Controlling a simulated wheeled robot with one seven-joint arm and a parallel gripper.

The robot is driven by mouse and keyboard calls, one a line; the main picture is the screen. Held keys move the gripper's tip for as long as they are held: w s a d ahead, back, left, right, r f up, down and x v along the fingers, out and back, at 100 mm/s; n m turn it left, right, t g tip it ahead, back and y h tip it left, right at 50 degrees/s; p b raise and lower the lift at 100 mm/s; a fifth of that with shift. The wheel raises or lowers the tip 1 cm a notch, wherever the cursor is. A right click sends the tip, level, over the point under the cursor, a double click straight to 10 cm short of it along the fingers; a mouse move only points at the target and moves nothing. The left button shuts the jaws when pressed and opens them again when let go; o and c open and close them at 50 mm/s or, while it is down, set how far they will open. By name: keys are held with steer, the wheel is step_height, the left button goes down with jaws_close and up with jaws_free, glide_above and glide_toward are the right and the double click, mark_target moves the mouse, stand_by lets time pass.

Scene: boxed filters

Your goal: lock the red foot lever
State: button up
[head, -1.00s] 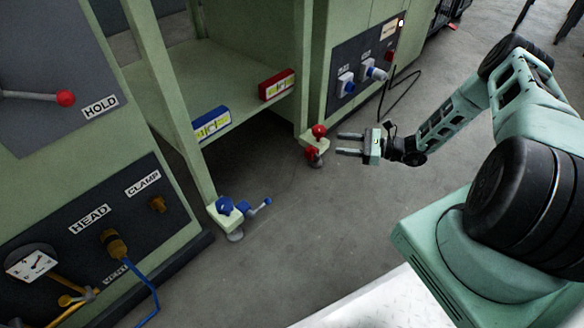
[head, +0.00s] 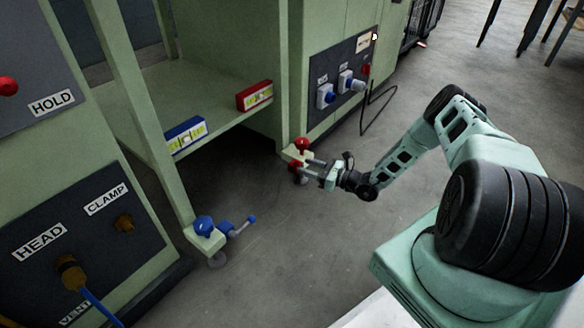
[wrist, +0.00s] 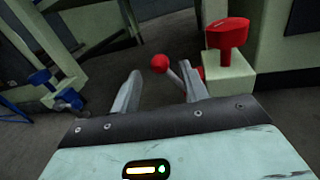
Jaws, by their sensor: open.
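The red foot lever shows in the wrist view as a red ball (wrist: 159,63) on a grey rod that runs right to a red hub beside a pale green foot block (wrist: 230,78). A red knob (wrist: 228,33) stands on top of that block. In the head view the red lever (head: 296,168) is partly hidden by my gripper (head: 309,166). My gripper's fingers (wrist: 160,80) are open, and the ball appears between their tips in the wrist view. I cannot tell whether a finger touches the lever.
A second foot has a blue knob (head: 204,226) and a blue-tipped lever (head: 252,218), left of the red one. Red (head: 254,95) and blue (head: 185,135) level boxes sit on the shelf edge. A socket panel (head: 340,85) with a hanging cable is close behind. Floor to the front is clear.

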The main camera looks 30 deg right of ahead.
mark_target(298, 164)
steer(key=b+x, duration=0.2)
steer(key=x, duration=0.3)
steer(key=shift+w+a+f, duration=0.1)
steer(key=shift+w+a, duration=0.05)
steer(key=shift+w, duration=0.1)
steer(key=shift+w+a, duration=0.25)
steer(key=shift+w, duration=0.15)
jaws_close()
